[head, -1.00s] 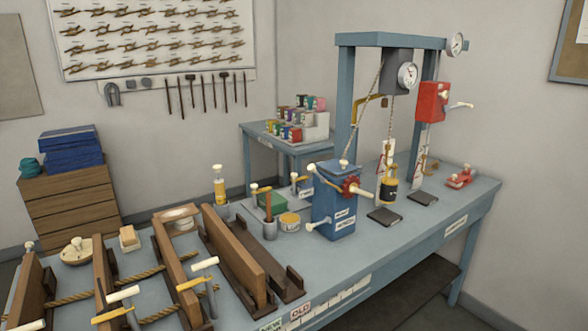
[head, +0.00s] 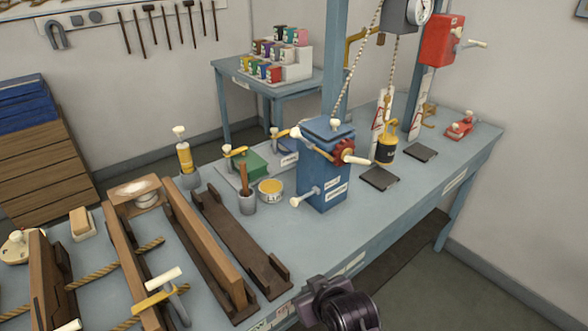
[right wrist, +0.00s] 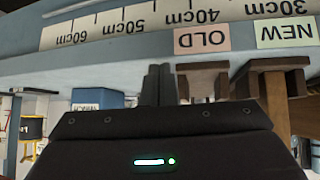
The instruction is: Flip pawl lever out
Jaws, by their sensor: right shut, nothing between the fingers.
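The blue winch box (head: 325,170) stands on the bench in the head view. A red toothed wheel (head: 343,150) sits on its upper right side, with a white-knobbed crank handle (head: 355,160) in front of it. A yellow lever with a white knob (head: 298,133) is at its upper left, and another white-knobbed lever (head: 304,197) sticks out low at the left. I cannot tell which is the pawl lever. My right gripper (head: 318,288) is at the bench's front edge, below and apart from the box. In the right wrist view its fingers (right wrist: 160,85) are shut and empty.
A black-and-yellow weight (head: 387,148) hangs right of the box. A yellow tin (head: 271,190) and a grey cup (head: 247,202) stand left. Wooden rails (head: 240,240) fill the front left.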

